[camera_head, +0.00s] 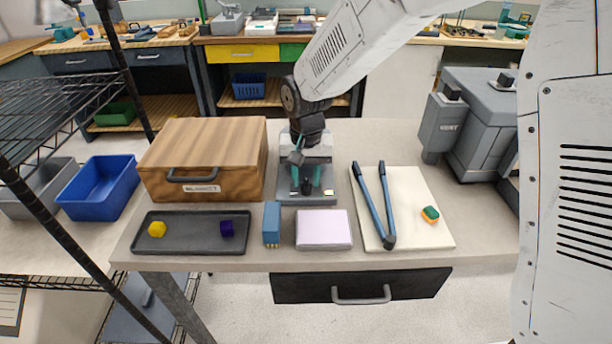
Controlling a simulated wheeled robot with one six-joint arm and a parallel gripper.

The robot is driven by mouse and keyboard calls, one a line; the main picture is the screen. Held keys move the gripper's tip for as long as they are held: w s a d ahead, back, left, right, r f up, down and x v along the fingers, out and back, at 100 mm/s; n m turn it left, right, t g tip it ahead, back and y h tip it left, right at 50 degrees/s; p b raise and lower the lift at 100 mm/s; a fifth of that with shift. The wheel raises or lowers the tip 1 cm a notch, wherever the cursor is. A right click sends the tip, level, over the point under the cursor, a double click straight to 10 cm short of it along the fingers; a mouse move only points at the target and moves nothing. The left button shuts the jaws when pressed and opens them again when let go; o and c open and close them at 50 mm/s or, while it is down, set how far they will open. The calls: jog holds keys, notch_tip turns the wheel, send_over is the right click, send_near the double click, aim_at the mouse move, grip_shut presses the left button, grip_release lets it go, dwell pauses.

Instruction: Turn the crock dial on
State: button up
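My gripper (306,182) reaches down over a small grey appliance (288,199) at the middle of the table. Its two teal fingers stand apart, one on each side of a dark knob-like part (307,189) low on the appliance's front. I cannot tell whether the fingers touch that part. A small pale marking or display (328,193) shows at the appliance's right front. The arm and gripper hide much of the appliance's upper part. No thing is clearly labelled as a crock, and the dial's setting cannot be read.
A wooden box (228,160) stands left of the appliance. In front lie a dark tray (187,246) with two small blocks, a blue box (271,224) and a lilac block (323,229). Right are a cream board (425,238) with blue tongs (375,205), and a grey machine (480,115).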

aim_at(306, 182)
notch_tip(306, 182, up, 8)
jog(key=shift+f, duration=0.1)
dwell(0.4)
jog(key=s+d+r, duration=0.4)
jog(key=s+d, duration=0.7)
jog(key=s, duration=0.3)
jog(key=s+d+r+t, duration=0.1)
jog(key=s+d+r, duration=0.4)
jog(key=s+d, duration=0.7)
jog(key=shift+s+d+r+n, duration=0.15)
jog(key=shift+s+d+n, duration=0.15)
jog(key=shift+s, duration=0.8)
